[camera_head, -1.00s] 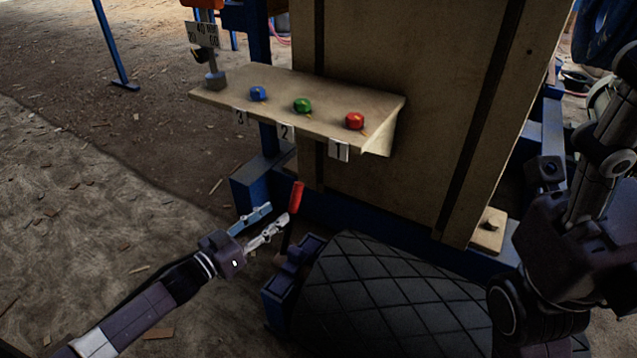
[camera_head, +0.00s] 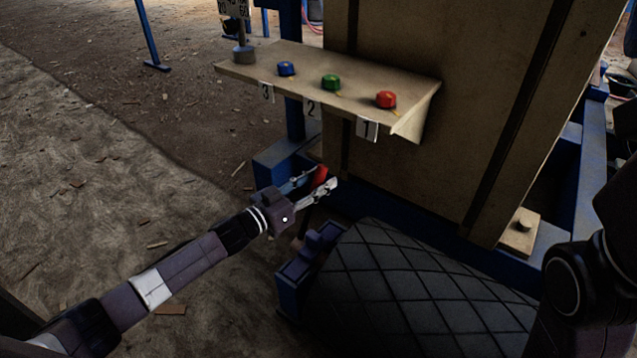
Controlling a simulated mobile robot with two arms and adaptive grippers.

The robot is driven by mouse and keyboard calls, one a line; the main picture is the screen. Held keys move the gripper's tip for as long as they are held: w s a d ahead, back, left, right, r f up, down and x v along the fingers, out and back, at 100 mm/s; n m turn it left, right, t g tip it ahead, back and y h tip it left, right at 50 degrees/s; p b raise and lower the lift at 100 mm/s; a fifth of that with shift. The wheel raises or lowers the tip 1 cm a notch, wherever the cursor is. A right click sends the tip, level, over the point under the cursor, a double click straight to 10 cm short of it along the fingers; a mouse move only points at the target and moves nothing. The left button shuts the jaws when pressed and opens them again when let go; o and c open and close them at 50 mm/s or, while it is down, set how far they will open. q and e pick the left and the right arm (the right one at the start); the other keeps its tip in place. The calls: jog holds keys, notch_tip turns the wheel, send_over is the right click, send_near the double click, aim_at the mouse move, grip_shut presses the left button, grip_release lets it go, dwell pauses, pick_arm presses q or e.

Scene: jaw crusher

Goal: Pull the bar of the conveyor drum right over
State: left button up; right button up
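The bar of the conveyor drum has a red grip (camera_head: 321,175) on top of a thin dark shaft, standing left of the black quilted drum (camera_head: 405,285). My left gripper (camera_head: 323,179) reaches in from the left at the red grip. Its two fingers are spread, one on each side of the grip as seen from here. The near finger hides part of the grip and shaft, and I cannot tell whether the fingers touch it. My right arm shows dark at the right edge, with its gripper out of view.
A beige shelf (camera_head: 290,85) above holds a blue knob (camera_head: 286,68), a green knob (camera_head: 330,82) and a red knob (camera_head: 386,99), labelled 3, 2 and 1. Blue frame beams (camera_head: 283,160) stand close behind the bar. Open dirt ground lies at the left.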

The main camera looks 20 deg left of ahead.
pick_arm(q)
jog(key=shift+c, duration=0.4)
grip_shut()
